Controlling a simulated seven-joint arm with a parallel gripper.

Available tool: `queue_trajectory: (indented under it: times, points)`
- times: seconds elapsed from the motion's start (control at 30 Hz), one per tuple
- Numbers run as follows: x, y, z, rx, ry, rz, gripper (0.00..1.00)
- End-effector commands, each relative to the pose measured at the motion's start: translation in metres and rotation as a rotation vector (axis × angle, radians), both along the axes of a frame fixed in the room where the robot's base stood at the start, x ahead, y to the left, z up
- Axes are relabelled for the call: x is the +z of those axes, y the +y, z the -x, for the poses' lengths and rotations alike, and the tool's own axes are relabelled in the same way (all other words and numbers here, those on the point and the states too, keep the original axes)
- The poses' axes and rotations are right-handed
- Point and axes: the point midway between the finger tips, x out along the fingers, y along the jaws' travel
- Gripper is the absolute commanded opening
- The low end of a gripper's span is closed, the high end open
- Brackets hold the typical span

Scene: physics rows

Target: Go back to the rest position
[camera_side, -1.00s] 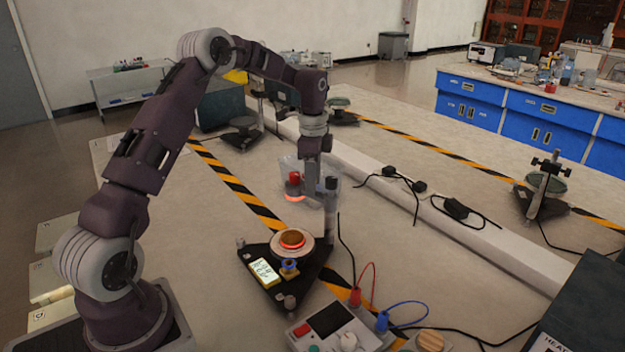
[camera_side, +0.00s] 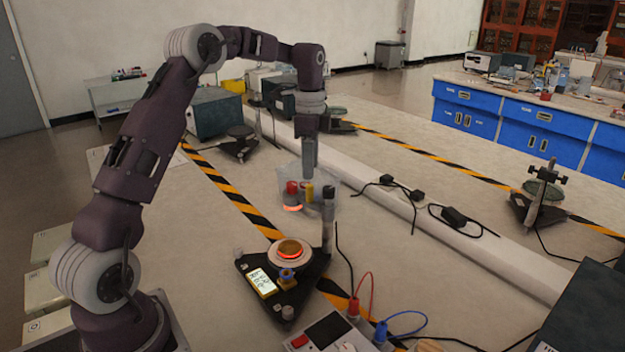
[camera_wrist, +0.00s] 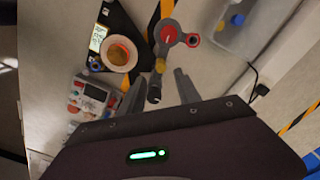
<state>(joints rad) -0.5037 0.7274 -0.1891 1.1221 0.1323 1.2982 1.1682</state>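My gripper (camera_side: 310,152) hangs pointing down above the bench, beyond the triangular black stand. In the wrist view its two fingers (camera_wrist: 158,93) are apart with nothing held between them. The stand (camera_side: 306,281) carries a round disc (camera_side: 290,250) glowing orange, a lit display (camera_side: 262,281) and an upright grey post (camera_side: 328,225) with a dark top. In the wrist view the post's dark end (camera_wrist: 154,96) shows between the fingers; the side view shows the fingers above it. A red-topped piece (camera_side: 291,187) with an orange glow is at the post's left in the side view.
A clear bin (camera_side: 325,178) stands behind the gripper. A control box (camera_side: 325,331) with red and blue leads is at the front. A white raised strip (camera_side: 440,235) with black cables crosses the bench.

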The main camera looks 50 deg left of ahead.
Motion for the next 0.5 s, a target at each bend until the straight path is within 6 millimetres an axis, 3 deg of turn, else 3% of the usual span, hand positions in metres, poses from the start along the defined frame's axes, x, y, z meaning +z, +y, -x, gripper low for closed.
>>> queue_trajectory:
  times: [0.07, 0.17, 0.2, 0.3, 0.4, 0.5]
  points:
    - [0.027, -0.023, 0.011, 0.035, -0.032, -0.023, 0.4]
    - [0.076, -0.071, 0.049, 0.148, -0.107, -0.059, 0.4]
    - [0.093, -0.091, 0.071, 0.207, -0.146, -0.065, 0.4]
    - [0.119, -0.132, 0.134, 0.361, -0.244, -0.052, 0.4]
    - [0.124, -0.164, 0.2, 0.519, -0.339, 0.004, 0.4]
    - [0.112, -0.183, 0.256, 0.657, -0.408, 0.085, 0.4]
